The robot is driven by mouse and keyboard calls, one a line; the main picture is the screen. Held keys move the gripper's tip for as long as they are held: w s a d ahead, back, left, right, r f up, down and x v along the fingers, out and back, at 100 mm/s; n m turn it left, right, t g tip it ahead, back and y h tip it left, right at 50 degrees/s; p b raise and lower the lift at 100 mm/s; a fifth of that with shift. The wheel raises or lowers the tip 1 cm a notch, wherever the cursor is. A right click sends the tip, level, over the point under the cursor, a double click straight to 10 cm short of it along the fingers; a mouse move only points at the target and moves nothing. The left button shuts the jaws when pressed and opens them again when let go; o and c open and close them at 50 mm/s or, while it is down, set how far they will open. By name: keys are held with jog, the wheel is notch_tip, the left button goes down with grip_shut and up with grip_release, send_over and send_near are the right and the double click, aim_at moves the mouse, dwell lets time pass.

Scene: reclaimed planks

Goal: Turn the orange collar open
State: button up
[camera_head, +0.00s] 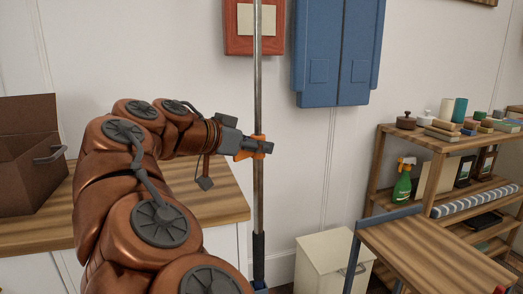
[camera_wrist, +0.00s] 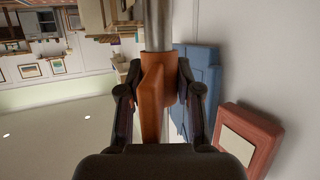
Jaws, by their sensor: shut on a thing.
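An upright metal pole (camera_head: 257,80) stands in the middle of the head view, with a dark lower section. The orange collar (camera_head: 263,145) sits around the pole; in the wrist view the collar (camera_wrist: 152,92) shows a flat tab pointing toward the camera. My gripper (camera_head: 258,147) is at the collar's height, reaching in from the left. In the wrist view the gripper's dark fingers (camera_wrist: 158,95) stand on either side of the collar, shut on it. The finger contact on the far side is partly hidden. The wrist view is upside down.
A red box (camera_head: 237,43) and a blue cabinet (camera_head: 313,55) hang on the wall behind the pole. A wooden counter with a brown box (camera_head: 27,150) is at left. A wooden cart (camera_head: 425,250), a white bin (camera_head: 322,262) and a loaded shelf (camera_head: 395,140) stand at right.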

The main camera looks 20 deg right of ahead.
aim_at(256, 135)
jog(key=shift+m+g+h+p, duration=0.5)
jog(key=shift+m+g+p, duration=0.7)
jog(key=shift+p, duration=0.5)
jog(key=o, duration=0.8)
jog(key=shift+r, duration=0.1)
jog(key=shift+w+r, duration=0.1)
jog(key=shift+r, duration=3.2)
jog(key=shift+a+r, duration=0.1)
jog(key=shift+r, duration=0.2)
